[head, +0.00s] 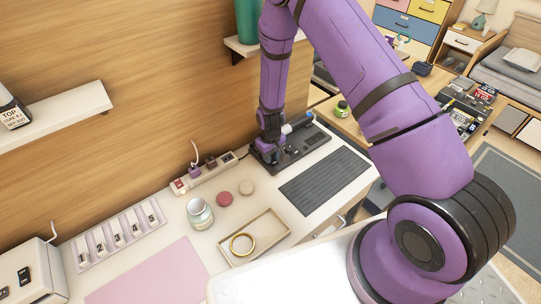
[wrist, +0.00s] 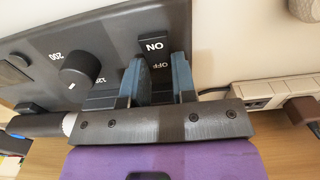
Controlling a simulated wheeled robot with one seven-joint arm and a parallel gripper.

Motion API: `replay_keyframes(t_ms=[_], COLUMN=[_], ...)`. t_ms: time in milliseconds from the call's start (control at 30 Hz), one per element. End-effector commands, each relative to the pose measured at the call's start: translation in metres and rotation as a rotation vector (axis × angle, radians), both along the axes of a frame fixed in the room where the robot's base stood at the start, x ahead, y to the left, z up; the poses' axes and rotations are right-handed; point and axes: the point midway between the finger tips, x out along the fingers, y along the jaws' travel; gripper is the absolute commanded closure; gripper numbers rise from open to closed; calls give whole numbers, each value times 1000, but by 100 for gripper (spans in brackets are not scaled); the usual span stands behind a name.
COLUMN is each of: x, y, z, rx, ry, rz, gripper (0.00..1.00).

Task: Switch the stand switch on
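A dark stand (head: 303,146) with a control panel lies on the white desk at the back wall. In the wrist view its panel (wrist: 25,50) fills the upper left. The black switch (wrist: 154,46) carries upside-down ON and OFF lettering, with OFF nearer my gripper. My gripper (wrist: 157,68) points at the panel, its two blue fingers parted around the OFF end of the switch. I see no object held; whether the fingertips touch the switch I cannot tell. In the head view my gripper (head: 268,153) is over the stand's left end, largely hidden by my wrist.
A power strip (head: 208,174) with plugs lies left of the stand and shows in the wrist view (wrist: 258,94). A black dial (wrist: 80,68) is beside the switch. A dark-handled tool (wrist: 38,124) lies close to my gripper. A dark mat (head: 325,180) is in front.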

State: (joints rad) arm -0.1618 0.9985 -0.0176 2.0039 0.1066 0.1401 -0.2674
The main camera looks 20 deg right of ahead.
Motion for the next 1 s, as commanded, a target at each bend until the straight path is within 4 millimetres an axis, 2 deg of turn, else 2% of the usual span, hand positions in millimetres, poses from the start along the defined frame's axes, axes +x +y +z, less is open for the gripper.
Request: replay_keyframes(t_ms=[67, 267, 700, 1000], x=[0, 0, -6, -6], y=[0, -1, -3, -2], z=[0, 0, 2, 3], rx=[0, 7, 73, 80], ry=[0, -21, -227, -247], rz=[0, -1, -1, 0], gripper=[98, 98, 98, 98])
